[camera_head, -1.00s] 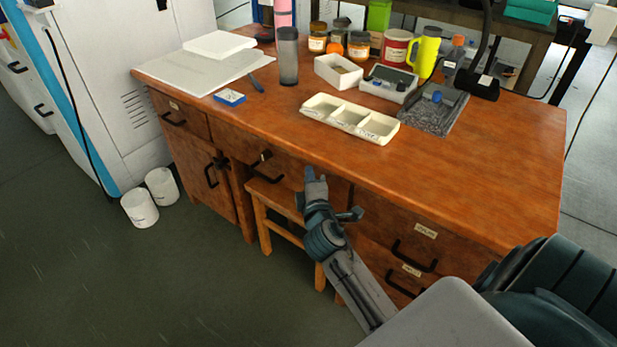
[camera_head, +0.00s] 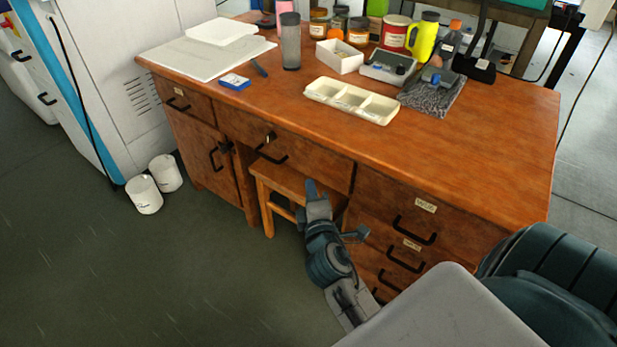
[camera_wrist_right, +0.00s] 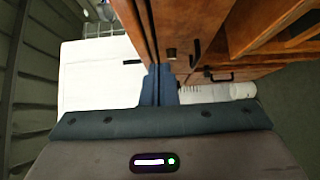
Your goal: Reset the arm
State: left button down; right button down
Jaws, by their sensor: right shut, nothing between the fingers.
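My right gripper (camera_head: 313,190) is in front of the wooden desk (camera_head: 480,160), below the tabletop edge and over the stool. Its fingers are shut and hold nothing. In the right wrist view the two blue fingers (camera_wrist_right: 160,85) lie together, with desk fronts beyond them. The right arm comes in from the bottom of the head view. My left gripper does not show.
A wooden stool (camera_head: 283,180) stands under the desk close to the right gripper. Drawer handles (camera_head: 414,231) stick out at the front. A three-part tray (camera_head: 351,101) and jars stand on the desk. Two white rolls (camera_head: 145,194) stand on the floor at left, where the floor is open.

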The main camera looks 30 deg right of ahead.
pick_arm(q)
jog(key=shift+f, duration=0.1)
pick_arm(e)
jog(key=shift+s+a, duration=0.2)
jog(key=shift+s, duration=0.35)
